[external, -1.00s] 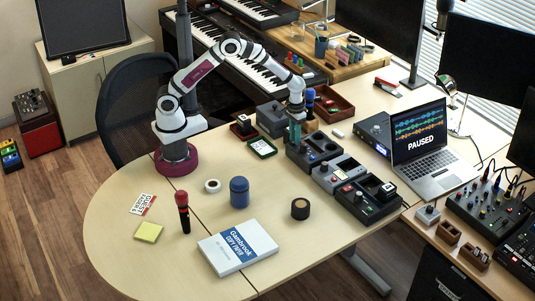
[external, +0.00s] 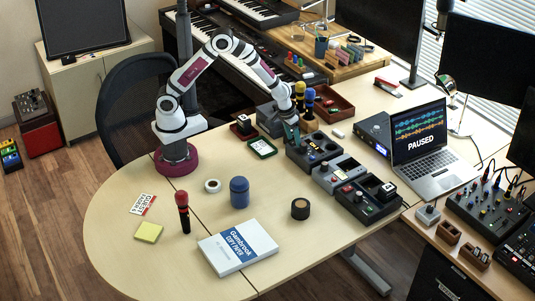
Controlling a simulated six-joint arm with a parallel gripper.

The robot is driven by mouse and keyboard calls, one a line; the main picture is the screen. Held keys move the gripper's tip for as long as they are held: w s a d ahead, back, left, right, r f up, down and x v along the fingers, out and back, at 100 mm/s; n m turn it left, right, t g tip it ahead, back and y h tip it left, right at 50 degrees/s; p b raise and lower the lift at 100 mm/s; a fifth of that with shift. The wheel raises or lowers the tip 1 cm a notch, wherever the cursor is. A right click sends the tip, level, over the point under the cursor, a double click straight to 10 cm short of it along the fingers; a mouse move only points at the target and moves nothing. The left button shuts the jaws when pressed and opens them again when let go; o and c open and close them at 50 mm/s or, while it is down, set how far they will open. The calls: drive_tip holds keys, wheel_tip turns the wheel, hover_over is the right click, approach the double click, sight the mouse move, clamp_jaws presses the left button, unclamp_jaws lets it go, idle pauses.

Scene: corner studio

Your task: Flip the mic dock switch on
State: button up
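The mic dock appears to be the dark box (external: 322,153) with round sockets on the right half of the table. A blue-topped microphone (external: 310,98) and a yellow-topped one (external: 300,92) stand upright at its far end. My gripper (external: 294,140) has teal fingers, tilted, at the dock's left edge. Whether they touch the dock, and how far apart they are, is too small to tell. The switch cannot be clearly made out; the fingers may hide part of that side.
A grey box (external: 340,175) and a dark box with a red button (external: 368,203) adjoin the dock toward the front right. A laptop (external: 421,150) reading "PAUSED" stands right. A green-framed pad (external: 262,147) lies left of the gripper. The front table holds a paper pack (external: 237,247).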

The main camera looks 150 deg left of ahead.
drive_tip(key=v, duration=1.5)
drive_tip(key=shift+r, duration=0.4)
drive_tip(key=shift+d, duration=0.1)
drive_tip(key=d+r+m+h, duration=0.1)
drive_tip(key=d+r+m, duration=0.2)
drive_tip(key=d+m, duration=1.55)
drive_tip(key=s+d+f+m, duration=0.2)
drive_tip(key=s+d+m, duration=0.3)
drive_tip(key=d, duration=0.8)
drive_tip(key=s, duration=0.3)
drive_tip(key=shift+d+f, duration=0.15)
drive_tip(key=shift+f, duration=0.2)
